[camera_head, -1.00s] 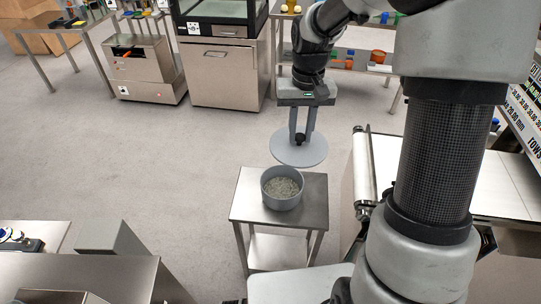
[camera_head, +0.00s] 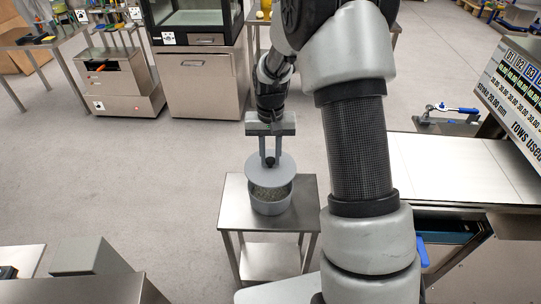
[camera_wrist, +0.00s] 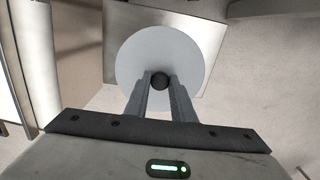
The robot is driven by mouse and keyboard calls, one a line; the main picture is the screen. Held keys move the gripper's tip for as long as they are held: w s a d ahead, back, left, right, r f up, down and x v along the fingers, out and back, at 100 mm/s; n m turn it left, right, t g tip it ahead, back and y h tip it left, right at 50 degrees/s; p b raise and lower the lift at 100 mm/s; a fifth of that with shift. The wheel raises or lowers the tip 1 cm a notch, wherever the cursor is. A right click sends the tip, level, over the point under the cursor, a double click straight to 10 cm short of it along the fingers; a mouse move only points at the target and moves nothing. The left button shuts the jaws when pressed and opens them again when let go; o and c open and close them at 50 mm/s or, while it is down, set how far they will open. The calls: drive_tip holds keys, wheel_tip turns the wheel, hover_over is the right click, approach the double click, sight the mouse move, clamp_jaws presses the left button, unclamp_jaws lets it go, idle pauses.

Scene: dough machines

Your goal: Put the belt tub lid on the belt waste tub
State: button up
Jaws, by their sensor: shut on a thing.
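The belt tub lid (camera_head: 258,171) is a grey disc with a dark knob. My gripper (camera_head: 270,162) is shut on that knob and holds the lid tilted in the head view. The belt waste tub (camera_head: 271,206) is a round grey tub with pale bits inside, standing on a small steel table (camera_head: 237,214). The lid appears over the back part of the tub's mouth, and the contents show below its front edge. I cannot tell whether lid and rim touch. In the wrist view the lid (camera_wrist: 140,62) hides the tub, and the gripper (camera_wrist: 160,82) closes on the knob.
A belt machine with a pale flat bed (camera_head: 465,168) stands right of the small table, partly behind my arm. Steel cabinets (camera_head: 203,85) stand at the back. A steel bench (camera_head: 85,288) is at the front left. Open floor (camera_head: 130,175) lies left of the table.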

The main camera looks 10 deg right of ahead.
sight(270, 168)
drive_tip(key=shift+f+b, duration=1.75)
drive_tip(key=shift+f, duration=1.2)
drive_tip(key=shift+f+b, duration=0.6)
drive_tip(key=shift+f, duration=0.35)
drive_tip(key=o, duration=1.1)
drive_tip(key=shift+r, duration=0.15)
wheel_tip(270, 168, up, 17)
drive_tip(key=p, duration=0.3)
drive_tip(key=shift+r, duration=0.1)
